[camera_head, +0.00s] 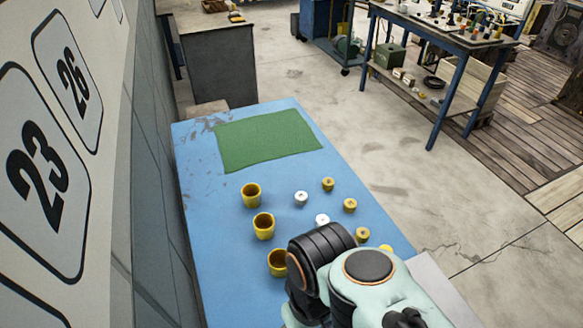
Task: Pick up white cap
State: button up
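Two white caps lie on the blue table: one white cap (301,198) is near the middle, left of a small yellow cap (327,184). The other white cap (322,220) lies nearer, just beyond the black part of my arm. Both appear flat on the table and apart from other things. My arm reaches in from the lower right and covers the near part of the table. My gripper cannot be made out, so what it holds is hidden.
Yellow cups (251,195) stand in a column left of the caps, the nearest partly behind my arm. More yellow caps (349,205) lie to the right. A green mat (268,140) covers the far end of the blue table (215,240). The table's left strip is clear beside the wall.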

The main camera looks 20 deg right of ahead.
jog(key=w+d+r+m+t+h, duration=0.1)
jog(key=w+d+r+m+t, duration=0.15)
jog(key=w+m, duration=1.1)
jog(key=w+d+r+m+t+h, duration=0.15)
jog(key=w+d+r+m, duration=0.25)
jog(key=w+m, duration=0.9)
jog(key=m+g+y, duration=0.2)
jog(key=m+g, duration=0.2)
jog(key=m, duration=0.5)
send_over(323, 219)
notch_tip(323, 219, down, 25)
jog(key=shift+s+f, duration=0.1)
notch_tip(323, 219, down, 6)
jog(key=shift+r, duration=0.1)
jog(key=c, duration=0.9)
